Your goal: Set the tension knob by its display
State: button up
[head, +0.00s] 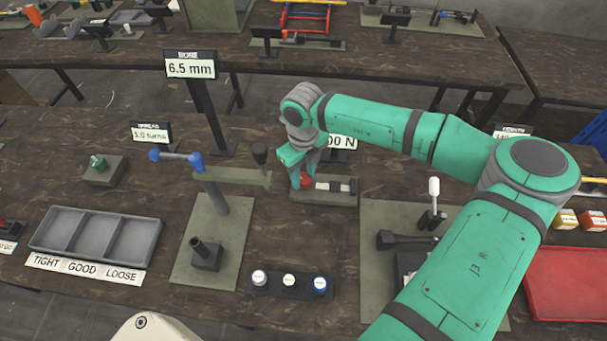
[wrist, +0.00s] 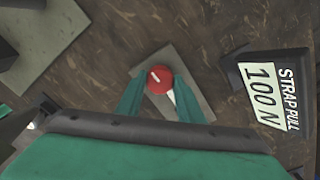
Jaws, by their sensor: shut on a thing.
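The red tension knob (head: 305,181) stands on a grey-green base plate (head: 325,200) in the middle of the bench. In the wrist view the round red knob (wrist: 158,79) shows a white pointer mark toward its upper left. My gripper (head: 303,184) points down and is shut on the knob; its green fingers (wrist: 155,92) reach it from both sides. The strap pull display (wrist: 273,92) reads 100 N in the wrist view. In the head view this display (head: 343,142) is partly hidden by my arm, with only "00 N" showing.
A bore display (head: 190,68) reads 6.5 mm and a spread display (head: 151,133) reads 1.0 turns. A three-part grey tray (head: 68,213) lies at left. A dark strip with several round buttons (head: 290,304) lies in front. A red tray (head: 570,283) is at right.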

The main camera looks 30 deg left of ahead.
aim_at(304, 178)
jog(key=m, duration=0.4)
jog(key=shift+m, duration=2.6)
jog(key=o, duration=1.1)
jog(key=shift+r, duration=0.15)
notch_tip(304, 178, up, 11)
jog(key=shift+f, duration=0.2)
